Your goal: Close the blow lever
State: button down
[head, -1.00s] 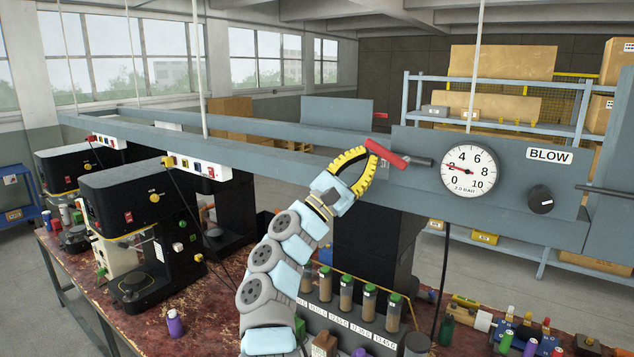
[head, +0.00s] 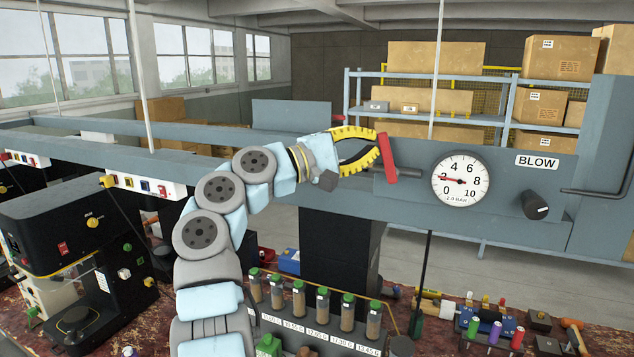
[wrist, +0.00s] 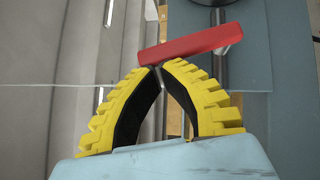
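A round gauge (head: 460,179) reads about 2, with a black knob (head: 535,205) to its right. A grey pipe (head: 590,192) runs farther right. Below are a rack of green-capped tubes (head: 321,312) and a cluttered bench. Shelves with boxes (head: 435,65) stand behind.

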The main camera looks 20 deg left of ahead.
jog(key=shift+s+d+r, duration=0.1)
jog(key=shift+d+r, duration=0.2)
jog(key=shift+d, duration=0.35)
jog(key=shift+p, duration=0.3)
